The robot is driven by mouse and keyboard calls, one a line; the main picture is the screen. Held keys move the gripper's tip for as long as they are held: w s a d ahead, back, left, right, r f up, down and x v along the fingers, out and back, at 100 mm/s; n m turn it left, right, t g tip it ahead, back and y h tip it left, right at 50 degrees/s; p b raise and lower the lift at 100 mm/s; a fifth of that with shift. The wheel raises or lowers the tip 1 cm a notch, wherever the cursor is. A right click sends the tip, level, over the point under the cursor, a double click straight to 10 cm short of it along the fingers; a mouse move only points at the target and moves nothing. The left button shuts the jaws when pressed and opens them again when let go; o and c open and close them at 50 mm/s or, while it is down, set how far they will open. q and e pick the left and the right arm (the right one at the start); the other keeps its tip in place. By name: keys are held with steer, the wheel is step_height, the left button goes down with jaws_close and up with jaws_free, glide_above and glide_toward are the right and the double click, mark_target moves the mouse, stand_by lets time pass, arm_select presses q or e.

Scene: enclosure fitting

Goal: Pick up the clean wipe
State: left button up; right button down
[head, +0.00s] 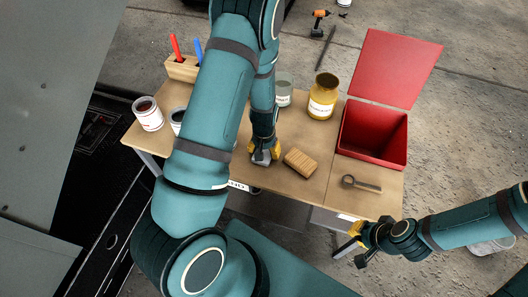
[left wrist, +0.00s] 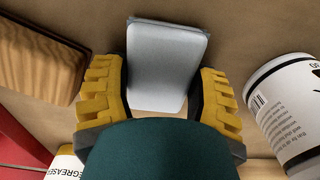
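The clean wipe, a pale blue-white folded pad (left wrist: 167,65), lies on the tabletop between the two yellow-and-black fingers of my left gripper (left wrist: 163,85). One finger is close along each side of it, and I see no clear grip on it. In the head view my left gripper (head: 263,153) is low over the table near its front edge, and the wipe is mostly hidden there. My right gripper (head: 353,250) is open and empty, in front of the table, below its right part.
A wooden block (head: 300,161) lies just right of my left gripper. Beyond are a yellow jar (head: 322,97) and a grey tin (head: 284,87). An open red box (head: 374,151) and a ring-ended tool (head: 361,184) are at right. A white tin (head: 148,116) and pen holder (head: 181,69) are left.

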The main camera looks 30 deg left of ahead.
mark_target(264, 151)
arm_select(q)
step_height(264, 151, up, 10)
steer(key=shift+r+p, duration=0.1)
steer(key=shift+p, duration=1.1)
